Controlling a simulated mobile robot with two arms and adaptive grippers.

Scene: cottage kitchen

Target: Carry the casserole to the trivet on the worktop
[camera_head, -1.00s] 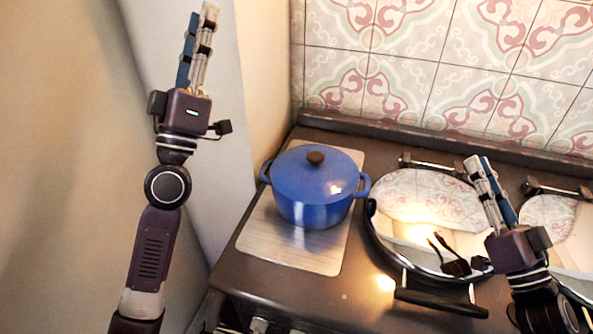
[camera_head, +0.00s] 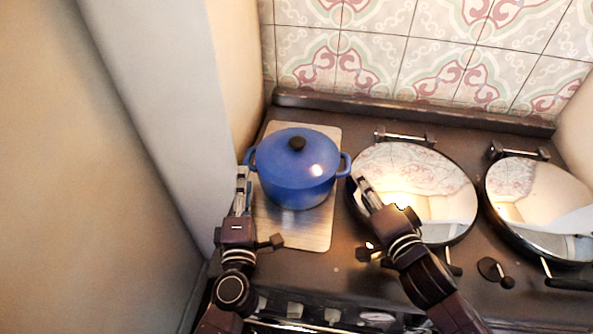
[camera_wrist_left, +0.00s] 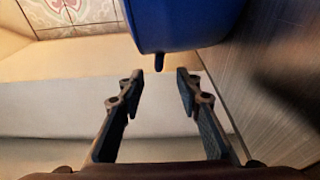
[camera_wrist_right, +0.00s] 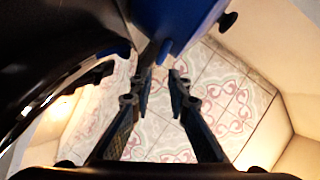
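The blue casserole (camera_head: 296,180) with its lid on and a dark knob stands upright on a light metal plate (camera_head: 310,232) at the left end of the stove. My left gripper (camera_head: 243,178) is just in front of its left handle (camera_head: 249,158). In the left wrist view the open fingers (camera_wrist_left: 160,82) are apart, with the casserole (camera_wrist_left: 185,25) and its handle just beyond the tips. My right gripper (camera_head: 362,184) is near the right handle (camera_head: 345,165). In the right wrist view its fingers (camera_wrist_right: 161,78) are open, with the casserole (camera_wrist_right: 175,22) beyond. I see no trivet.
Two round shiny stove lids, one in the middle (camera_head: 440,195) and one at the right (camera_head: 540,205), lie close beside my right arm. A wall (camera_head: 180,100) stands close on the left. A tiled wall (camera_head: 420,50) is behind.

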